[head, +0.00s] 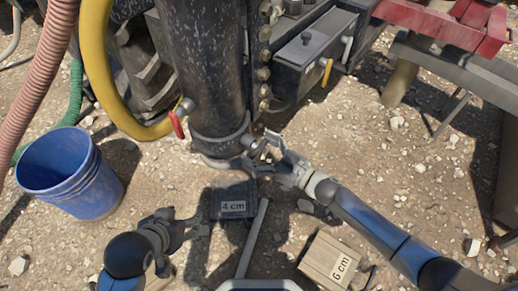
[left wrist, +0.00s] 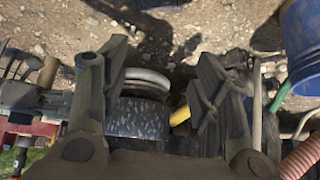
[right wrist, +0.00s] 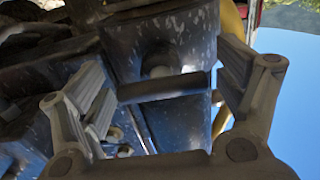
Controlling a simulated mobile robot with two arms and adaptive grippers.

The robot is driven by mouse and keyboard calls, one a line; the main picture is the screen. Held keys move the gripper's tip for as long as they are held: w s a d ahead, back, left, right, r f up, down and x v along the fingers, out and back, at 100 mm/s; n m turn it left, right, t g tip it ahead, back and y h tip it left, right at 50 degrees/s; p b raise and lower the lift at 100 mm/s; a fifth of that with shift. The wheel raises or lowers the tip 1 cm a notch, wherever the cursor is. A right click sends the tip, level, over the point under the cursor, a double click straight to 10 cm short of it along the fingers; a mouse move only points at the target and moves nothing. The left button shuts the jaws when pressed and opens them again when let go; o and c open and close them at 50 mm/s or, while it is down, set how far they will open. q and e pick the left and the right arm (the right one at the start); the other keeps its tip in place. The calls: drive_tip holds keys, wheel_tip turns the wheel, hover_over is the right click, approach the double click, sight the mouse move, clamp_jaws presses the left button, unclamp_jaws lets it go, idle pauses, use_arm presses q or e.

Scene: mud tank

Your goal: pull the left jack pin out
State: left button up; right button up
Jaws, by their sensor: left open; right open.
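The jack leg (head: 213,70) is a thick black speckled cylinder, upright, with a metal collar near its foot. My right gripper (head: 266,152) is open beside the lower right of the leg, close to it. In the right wrist view, a dark bar (right wrist: 163,87) crosses between its open fingers, in front of the speckled blue-black metal (right wrist: 180,35). I cannot tell whether this bar is the jack pin, and no pin shows clearly in the head view. My left gripper (head: 190,229) is open and empty, low over the gravel, left of the dark 4 cm block (head: 232,190).
A blue bucket (head: 75,175) stands at the left. A yellow hose (head: 97,65) with a red lever (head: 176,124) runs beside the leg. A tan 6 cm block (head: 330,261) lies at the front right. A grey toolbox (head: 310,48) and red frame (head: 450,25) are behind.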

drive_tip(key=c, duration=1.5)
use_arm(q)
drive_tip(key=s+a+g+p, duration=0.2)
drive_tip(key=s+g+p, duration=0.1)
drive_tip(key=s, duration=0.3)
drive_tip(key=shift+y, duration=0.4)
use_arm(e)
drive_tip(key=shift+o, duration=0.2)
drive_tip(key=v, duration=0.5)
drive_tip(key=shift+s+d+f, duration=0.1)
drive_tip(key=o, duration=1.5)
drive_tip(key=shift+s+d, duration=0.1)
drive_tip(key=shift+d, duration=0.1)
drive_tip(key=shift+c, duration=0.2)
use_arm(q)
drive_tip(key=shift+d, duration=0.1)
use_arm(e)
drive_tip(key=shift+a, duration=0.1)
